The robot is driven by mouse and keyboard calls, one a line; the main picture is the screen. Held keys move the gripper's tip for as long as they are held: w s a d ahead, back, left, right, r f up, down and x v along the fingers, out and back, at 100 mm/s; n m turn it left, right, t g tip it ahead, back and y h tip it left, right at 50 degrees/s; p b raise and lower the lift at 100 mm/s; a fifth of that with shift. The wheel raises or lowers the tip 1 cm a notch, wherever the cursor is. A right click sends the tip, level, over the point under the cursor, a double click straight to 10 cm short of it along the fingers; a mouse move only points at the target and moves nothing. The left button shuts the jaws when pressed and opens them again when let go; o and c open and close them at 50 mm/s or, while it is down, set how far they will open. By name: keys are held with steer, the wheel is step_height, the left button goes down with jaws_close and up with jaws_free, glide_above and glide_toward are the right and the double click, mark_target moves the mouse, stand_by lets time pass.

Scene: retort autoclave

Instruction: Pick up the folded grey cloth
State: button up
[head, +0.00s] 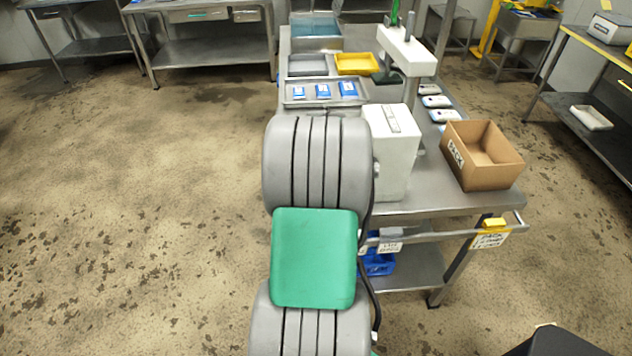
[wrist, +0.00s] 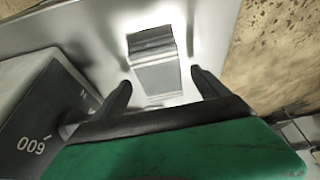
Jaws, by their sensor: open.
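The folded grey cloth (wrist: 153,52) lies flat on the bright steel table top (wrist: 85,30) in the wrist view. It looks like a small layered rectangle with fold lines across its far part. My gripper (wrist: 160,79) is open and empty, its two dark fingers apart, one toward each side of the cloth's near end. The gap in height between fingertips and cloth is hard to judge. In the head view my own arm hides the cloth and the gripper.
A white device with a dark display (wrist: 45,130) stands close to the left finger. The head view shows a white machine (head: 392,150), an open cardboard box (head: 460,172), a steel tray (head: 310,101) with blue packs, and a yellow tray (head: 355,64). Floor at left is clear.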

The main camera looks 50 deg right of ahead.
steer(key=shift+w+d+f, duration=0.15)
steer(key=shift+d+f, duration=0.05)
steer(key=shift+f, duration=0.25)
steer(key=shift+c, duration=0.6)
steer(key=c, duration=1.3)
